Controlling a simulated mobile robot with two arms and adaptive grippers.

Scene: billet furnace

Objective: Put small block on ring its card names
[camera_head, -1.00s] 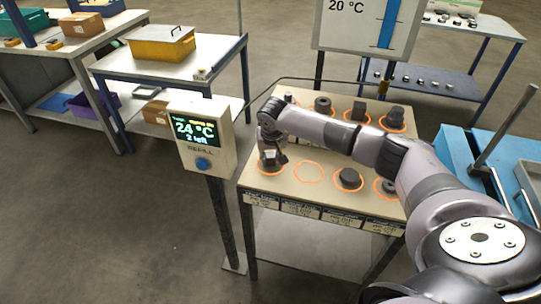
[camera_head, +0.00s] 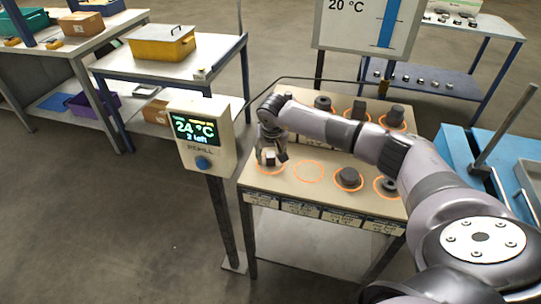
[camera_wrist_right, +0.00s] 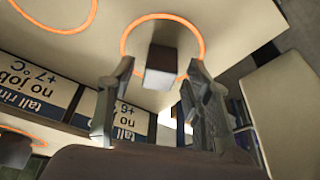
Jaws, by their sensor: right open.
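My right gripper (camera_head: 270,156) is over the front-left orange ring (camera_head: 262,172) of the beige table. In the right wrist view the open fingers (camera_wrist_right: 162,68) stand on either side of a small dark block (camera_wrist_right: 160,72). The block is within the orange ring (camera_wrist_right: 199,42) there; whether the fingers touch it I cannot tell. An empty ring (camera_head: 308,171) lies to its right. Cards (camera_head: 300,209) line the table's front edge; one in the right wrist view (camera_wrist_right: 35,84) reads "no job" and "+7 °C", upside down. My left gripper is not in view.
Other rings hold dark pieces: a front block (camera_head: 348,178), a holed piece (camera_head: 388,186) and back-row pieces (camera_head: 394,117). A post display (camera_head: 198,137) reads 24 °C, "2 left". A board (camera_head: 362,25) shows 20 °C. A blue cart (camera_head: 470,150) stands at right.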

